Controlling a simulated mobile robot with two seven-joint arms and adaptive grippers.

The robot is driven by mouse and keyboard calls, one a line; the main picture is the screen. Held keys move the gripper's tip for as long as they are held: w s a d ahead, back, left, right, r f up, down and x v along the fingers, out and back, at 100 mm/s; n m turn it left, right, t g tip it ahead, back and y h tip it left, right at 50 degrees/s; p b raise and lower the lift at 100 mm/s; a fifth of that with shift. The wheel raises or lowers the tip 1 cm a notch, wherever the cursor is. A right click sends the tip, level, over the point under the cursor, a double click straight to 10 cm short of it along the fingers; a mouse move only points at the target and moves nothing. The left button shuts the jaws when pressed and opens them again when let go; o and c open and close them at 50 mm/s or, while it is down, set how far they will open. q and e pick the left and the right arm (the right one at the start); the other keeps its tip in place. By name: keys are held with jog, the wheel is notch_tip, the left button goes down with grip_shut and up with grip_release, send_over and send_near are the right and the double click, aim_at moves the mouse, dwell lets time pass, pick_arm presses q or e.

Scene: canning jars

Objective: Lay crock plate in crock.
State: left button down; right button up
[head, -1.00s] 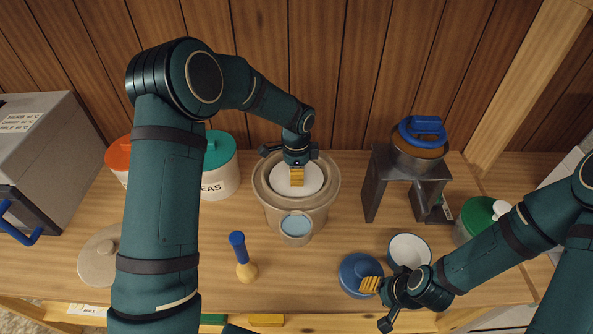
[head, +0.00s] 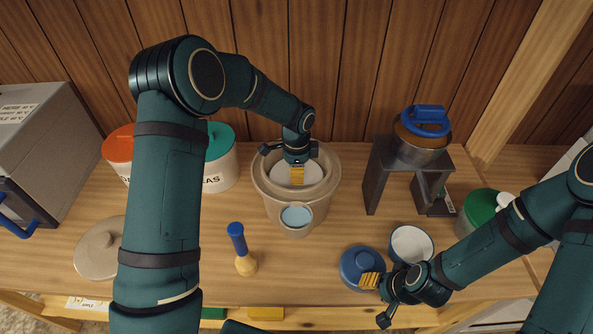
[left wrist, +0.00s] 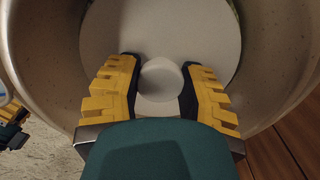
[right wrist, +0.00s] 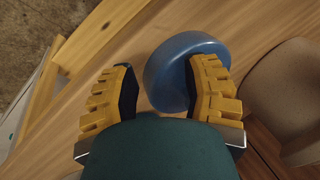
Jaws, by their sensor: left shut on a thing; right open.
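The crock (head: 331,176) is a wide beige vessel at the back middle of the bench. The crock plate (head: 312,172), a white disc with a round knob, is within the crock's mouth, below the rim. In the left wrist view the plate (left wrist: 205,35) sits inside the crock wall (left wrist: 272,70). My left gripper (head: 297,178) points down over the crock, shut on the plate's knob (left wrist: 160,80). Whether the plate touches the crock's bottom or contents is hidden. My right gripper (head: 370,281) is open and empty above the blue lid (head: 357,262), which also shows in the right wrist view (right wrist: 172,70).
A blue-handled tool (head: 238,240), a stone-coloured lid (head: 97,250) and a white bowl (head: 411,245) are nearby. A metal stand (head: 378,175) bears a jar. Labelled canisters (head: 220,160) stand left of the crock.

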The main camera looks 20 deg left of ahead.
pick_arm(q)
jog(key=shift+f+b, duration=0.3)
jog(key=shift+f, duration=0.05)
jog(key=c, duration=0.5)
grip_release()
jog(key=shift+r, duration=0.1)
notch_tip(320, 180, up, 12)
jog(key=shift+s, duration=0.1)
dwell(0.5)
